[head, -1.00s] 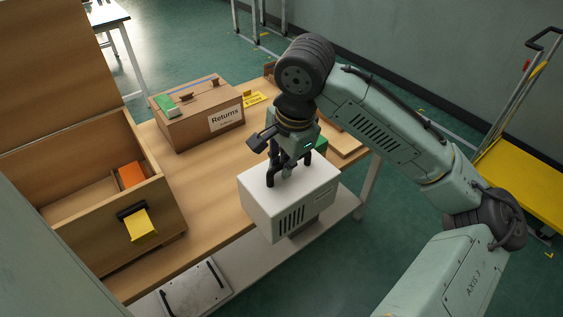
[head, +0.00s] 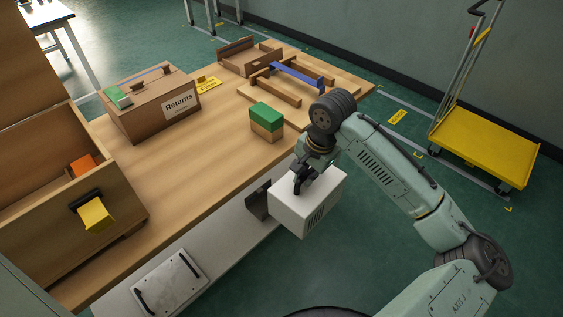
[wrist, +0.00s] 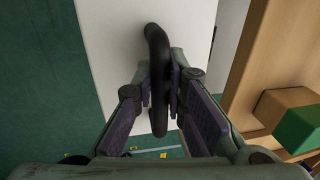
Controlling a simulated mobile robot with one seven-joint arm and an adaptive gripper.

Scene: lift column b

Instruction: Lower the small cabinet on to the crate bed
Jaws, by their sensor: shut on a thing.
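The small cabinet (head: 304,203) is a white box with dark vent slots on one side. It hangs upright from my gripper (head: 301,186), in front of the workbench's front edge. In the wrist view my gripper (wrist: 161,85) is shut on the black handle (wrist: 157,110) on the cabinet's top (wrist: 115,40). What looks like the crate bed (head: 279,90) is a low wooden base with raised rails and a blue bar (head: 298,76) across it, at the far right of the workbench. The cabinet is well apart from it, nearer to me.
A green-topped block (head: 267,117) stands on the workbench (head: 215,160) between the crate bed and the "Returns" box (head: 165,110). An open wooden bin (head: 120,215) is at left. A lower shelf (head: 215,255) juts out below. A yellow cart (head: 485,150) stands at right.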

